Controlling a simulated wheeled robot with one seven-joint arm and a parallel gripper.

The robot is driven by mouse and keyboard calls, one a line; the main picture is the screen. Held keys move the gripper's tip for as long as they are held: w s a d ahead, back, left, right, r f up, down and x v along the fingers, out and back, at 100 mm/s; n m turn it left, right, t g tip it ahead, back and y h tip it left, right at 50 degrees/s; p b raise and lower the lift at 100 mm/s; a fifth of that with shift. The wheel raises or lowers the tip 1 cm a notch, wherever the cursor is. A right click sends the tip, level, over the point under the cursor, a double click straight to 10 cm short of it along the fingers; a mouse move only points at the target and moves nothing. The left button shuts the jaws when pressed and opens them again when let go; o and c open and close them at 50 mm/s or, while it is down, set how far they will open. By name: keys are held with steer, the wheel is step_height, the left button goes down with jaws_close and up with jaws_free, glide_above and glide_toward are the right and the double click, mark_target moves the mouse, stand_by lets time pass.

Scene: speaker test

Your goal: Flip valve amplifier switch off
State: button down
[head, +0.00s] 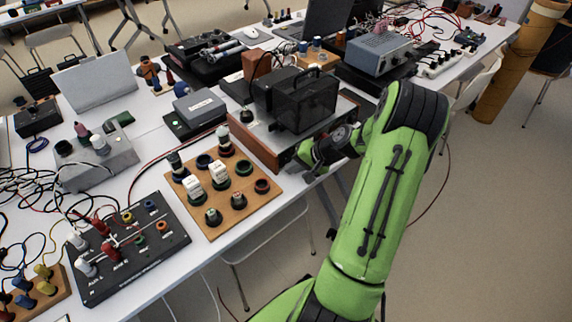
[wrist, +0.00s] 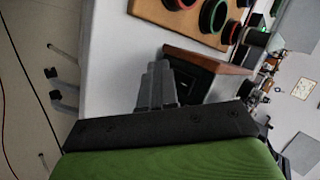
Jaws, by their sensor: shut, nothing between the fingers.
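My gripper (head: 306,160) is at the amplifier's near right corner in the head view. In the wrist view my gripper (wrist: 158,66) has its fingers together and empty, close beside the dark face. I cannot tell whether they touch it. I cannot make out the switch or its position; my gripper and arm hide part of the front.
A wooden board (head: 222,222) with several round terminals lies left of the amplifier. A black panel (head: 130,252) with cables lies further left. A grey box on a black base (head: 199,106) stands behind the board. Free floor (head: 470,220) lies to the right.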

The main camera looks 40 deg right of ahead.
stand_by(0.4)
steer(key=shift+s+r, duration=0.1)
steer(key=shift+s, duration=0.6)
steer(key=shift+s+d+r, duration=0.1)
steer(key=shift+s+r, duration=0.1)
steer(key=shift+s, duration=1.05)
steer(key=shift+s+r, duration=0.15)
steer(key=shift+s, duration=1.1)
